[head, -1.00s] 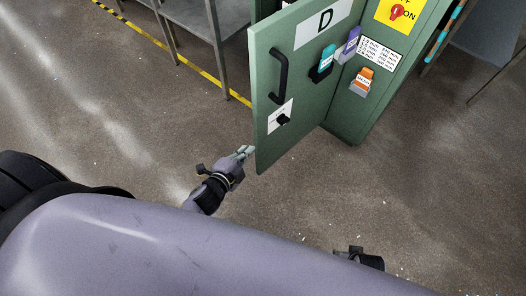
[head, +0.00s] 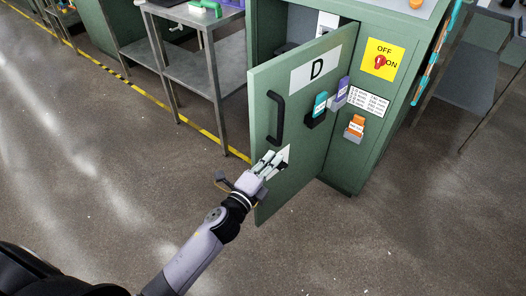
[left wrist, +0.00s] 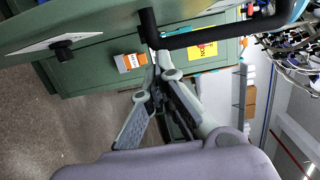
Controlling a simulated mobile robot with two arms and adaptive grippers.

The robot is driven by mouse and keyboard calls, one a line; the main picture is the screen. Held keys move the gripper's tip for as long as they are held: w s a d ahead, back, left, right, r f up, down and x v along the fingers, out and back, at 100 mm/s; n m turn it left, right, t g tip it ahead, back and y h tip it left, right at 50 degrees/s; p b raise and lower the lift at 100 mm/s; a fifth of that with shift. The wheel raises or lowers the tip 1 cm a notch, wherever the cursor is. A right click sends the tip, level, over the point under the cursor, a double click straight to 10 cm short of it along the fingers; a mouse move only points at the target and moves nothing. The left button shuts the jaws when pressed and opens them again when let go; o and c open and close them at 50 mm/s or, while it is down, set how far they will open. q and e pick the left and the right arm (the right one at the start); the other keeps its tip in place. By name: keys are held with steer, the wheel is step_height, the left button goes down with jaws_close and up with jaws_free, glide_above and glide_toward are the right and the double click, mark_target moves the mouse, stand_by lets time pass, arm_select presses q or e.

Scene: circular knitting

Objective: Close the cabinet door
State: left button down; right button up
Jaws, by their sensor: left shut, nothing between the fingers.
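The green cabinet door (head: 310,165), marked D, stands open, swung out from the green cabinet (head: 348,165). It has a black bar handle (head: 277,118) near its free edge; the handle also shows in the left wrist view (left wrist: 215,36). My left gripper (head: 270,162) is shut and empty, in front of the door's lower outer part, below the handle. It covers part of a white label and a small black knob; the knob shows in the left wrist view (left wrist: 62,50). I cannot tell whether the fingers touch the door. My right gripper is out of view.
Teal (head: 319,105), purple (head: 343,88) and orange (head: 355,127) holders are on the door and cabinet front. A yellow OFF/ON sign (head: 384,60) is on the cabinet. A metal table (head: 205,75) stands left. Floor before the door is clear.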

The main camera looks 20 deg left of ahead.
mark_target(271, 142)
arm_select(q)
steer(key=w+a, duration=0.2)
steer(key=a, duration=0.1)
steer(key=shift+w+a, duration=0.15)
steer(key=shift+w, duration=0.05)
steer(key=shift+a, duration=0.1)
